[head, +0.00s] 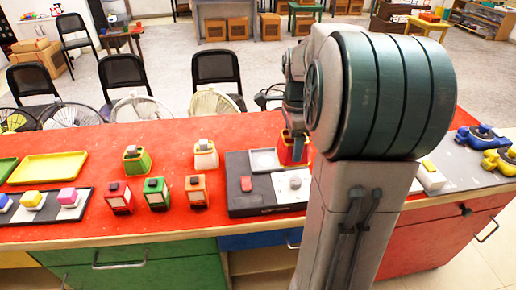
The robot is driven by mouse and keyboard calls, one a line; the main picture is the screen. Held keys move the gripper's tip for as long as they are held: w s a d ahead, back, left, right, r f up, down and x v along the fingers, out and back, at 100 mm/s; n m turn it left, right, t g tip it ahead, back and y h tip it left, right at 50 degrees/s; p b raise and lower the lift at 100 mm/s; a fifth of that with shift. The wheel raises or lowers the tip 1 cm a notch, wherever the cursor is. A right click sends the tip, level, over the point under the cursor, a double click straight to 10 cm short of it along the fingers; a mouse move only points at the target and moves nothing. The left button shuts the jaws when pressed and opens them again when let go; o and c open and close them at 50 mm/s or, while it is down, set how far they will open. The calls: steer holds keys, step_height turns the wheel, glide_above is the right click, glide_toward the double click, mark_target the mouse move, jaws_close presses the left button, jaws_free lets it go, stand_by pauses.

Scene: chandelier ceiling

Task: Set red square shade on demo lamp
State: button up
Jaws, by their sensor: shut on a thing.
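My gripper (294,136) is shut on the red square shade (288,154) and holds it at the back right of a dark board (240,206). My arm hides part of the gripper and of the shade's right side. I cannot tell whether the shade touches the board. The board bears a pale square plate with a small rounded knob (295,182), which looks like the demo lamp's base. The shade is behind this base, apart from it in the picture.
The board also has a grey square tray (264,160) and a red block (246,184). Several small lanterns, including a green one (155,192), stand left on the red counter (95,150). A yellow tray (48,168) lies farther left. My arm covers the counter's right-middle.

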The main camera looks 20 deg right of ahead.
steer(key=w+f, duration=0.2)
steer(key=w, duration=0.2)
steer(key=w+a+f+p, duration=0.1)
steer(key=w+f, duration=0.1)
steer(key=w, duration=0.1)
steer(key=w+a+f, duration=0.1)
steer(key=w+f, duration=0.1)
steer(key=w, duration=0.2)
steer(key=shift+w+f, duration=0.35)
steer(key=shift+f, duration=0.05)
steer(key=shift+f+p, duration=0.35)
steer(key=shift+f, duration=1.7)
steer(key=shift+f, duration=0.2)
steer(key=o, duration=1)
steer(key=shift+r, duration=0.1)
